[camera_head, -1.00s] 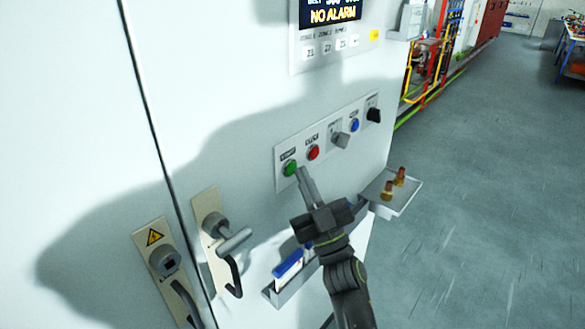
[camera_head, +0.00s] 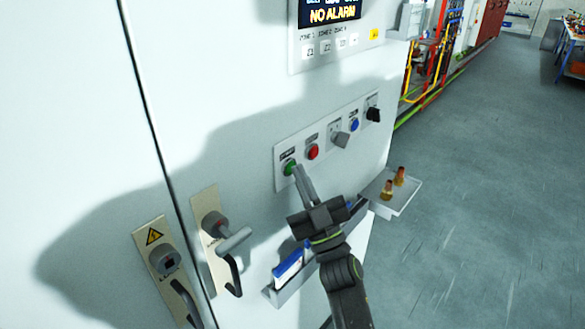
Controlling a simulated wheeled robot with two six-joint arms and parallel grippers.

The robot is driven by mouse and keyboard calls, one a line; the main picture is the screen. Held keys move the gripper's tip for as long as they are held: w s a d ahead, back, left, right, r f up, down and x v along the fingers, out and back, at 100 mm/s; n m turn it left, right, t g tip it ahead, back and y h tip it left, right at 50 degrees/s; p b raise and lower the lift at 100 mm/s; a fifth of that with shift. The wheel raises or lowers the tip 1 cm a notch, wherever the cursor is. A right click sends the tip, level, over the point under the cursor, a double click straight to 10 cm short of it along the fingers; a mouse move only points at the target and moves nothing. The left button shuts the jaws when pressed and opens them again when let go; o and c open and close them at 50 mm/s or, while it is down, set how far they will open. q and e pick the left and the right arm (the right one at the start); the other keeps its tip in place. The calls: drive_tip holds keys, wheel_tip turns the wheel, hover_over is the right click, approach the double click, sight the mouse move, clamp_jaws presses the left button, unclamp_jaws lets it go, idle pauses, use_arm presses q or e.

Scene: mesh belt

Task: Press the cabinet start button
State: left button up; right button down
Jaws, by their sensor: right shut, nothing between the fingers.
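The green start button (camera_head: 289,168) sits at the left end of a light control strip (camera_head: 322,151) on the white cabinet (camera_head: 250,75). Its lower right edge lies close to my fingertips. My right gripper (camera_head: 297,169) is shut and empty, its fingers pointing up and left at the button. The tips overlap or nearly meet the button's edge in the picture; I cannot tell whether they touch it. My left gripper is not in view.
On the strip are a red button (camera_head: 312,151), a grey selector (camera_head: 339,138), a blue button (camera_head: 354,125) and a black knob (camera_head: 373,114). A small shelf (camera_head: 407,196) with brass parts juts out at right. A holder (camera_head: 290,291), door handles (camera_head: 231,240) and a display (camera_head: 331,12) are nearby.

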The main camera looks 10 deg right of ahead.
idle(0.5)
drive_tip(key=shift+s+d+p, duration=0.45)
drive_tip(key=shift+s+d, duration=0.05)
drive_tip(key=shift+s, duration=0.1)
drive_tip(key=s+d+p, duration=0.1)
drive_tip(key=s, duration=0.1)
drive_tip(key=s+d, duration=0.2)
drive_tip(key=shift+p, duration=0.35)
idle(0.4)
